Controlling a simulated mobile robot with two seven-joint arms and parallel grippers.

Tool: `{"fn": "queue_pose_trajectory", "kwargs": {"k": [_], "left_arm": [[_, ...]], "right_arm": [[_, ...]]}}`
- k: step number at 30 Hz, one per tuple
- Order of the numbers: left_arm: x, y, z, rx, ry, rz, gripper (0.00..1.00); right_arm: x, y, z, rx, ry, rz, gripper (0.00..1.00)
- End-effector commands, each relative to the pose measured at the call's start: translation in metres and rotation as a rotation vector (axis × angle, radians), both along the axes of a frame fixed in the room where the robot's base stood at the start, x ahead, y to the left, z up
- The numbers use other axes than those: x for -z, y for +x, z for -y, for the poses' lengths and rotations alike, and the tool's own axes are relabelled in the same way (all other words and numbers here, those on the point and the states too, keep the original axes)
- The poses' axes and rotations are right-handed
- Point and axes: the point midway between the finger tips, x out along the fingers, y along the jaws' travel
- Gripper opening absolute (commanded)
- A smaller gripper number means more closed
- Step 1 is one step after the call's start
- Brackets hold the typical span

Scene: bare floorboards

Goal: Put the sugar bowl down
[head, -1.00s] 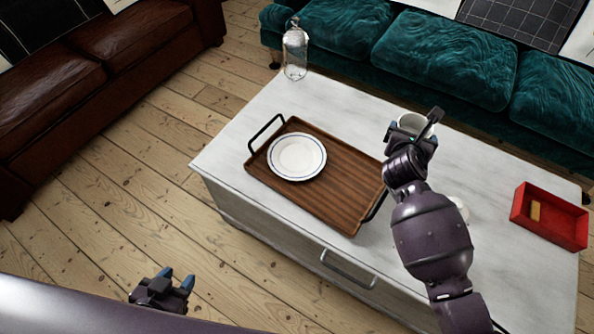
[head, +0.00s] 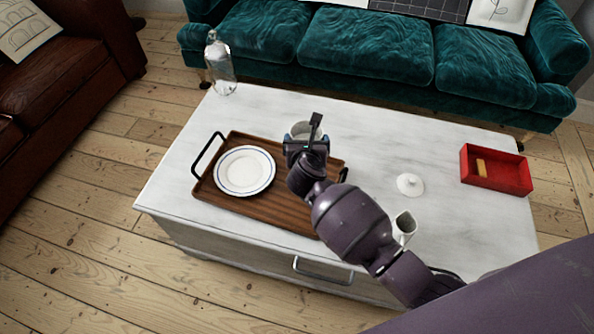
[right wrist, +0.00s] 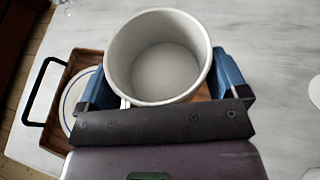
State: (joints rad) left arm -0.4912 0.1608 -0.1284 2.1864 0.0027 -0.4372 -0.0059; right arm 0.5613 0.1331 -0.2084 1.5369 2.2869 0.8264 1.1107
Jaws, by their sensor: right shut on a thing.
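The sugar bowl (head: 303,129) is a white, round, open bowl, seen in the head view at the far right corner of the tray. My right gripper (head: 305,143) is shut on it. In the right wrist view the bowl (right wrist: 160,65) is upright and empty, with the blue fingers on both sides. The brown wooden tray (head: 285,213) shows beneath and left of it; whether the bowl touches it I cannot tell. A white lid with a knob (head: 410,184) lies on the table to the right. My left gripper is out of view.
A white plate with a blue rim (head: 244,170) lies on the tray's left part. A small white jug (head: 404,226) stands beside my right forearm. A red box (head: 496,170) is at the right, a glass bottle (head: 219,65) at the far left. The white table (head: 370,125) is clear behind.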

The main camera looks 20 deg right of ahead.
Motion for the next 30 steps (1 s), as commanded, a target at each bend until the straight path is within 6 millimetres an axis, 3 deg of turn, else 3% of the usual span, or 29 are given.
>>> {"fn": "queue_pose_trajectory", "kwargs": {"k": [1,9,16,24,30], "left_arm": [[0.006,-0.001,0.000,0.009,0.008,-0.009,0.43],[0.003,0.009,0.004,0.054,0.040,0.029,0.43],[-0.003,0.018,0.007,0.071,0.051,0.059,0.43],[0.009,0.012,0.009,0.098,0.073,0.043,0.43],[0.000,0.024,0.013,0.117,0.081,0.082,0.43]], "right_arm": [[0.022,-0.002,0.000,-0.002,-0.001,-0.012,0.65],[0.070,-0.002,0.000,-0.002,-0.001,-0.008,0.65],[0.080,0.000,-0.001,-0.002,0.000,0.001,0.65],[0.126,-0.002,-0.001,-0.003,-0.002,-0.008,0.65],[0.134,0.000,0.000,-0.001,-0.001,0.002,0.65]]}}
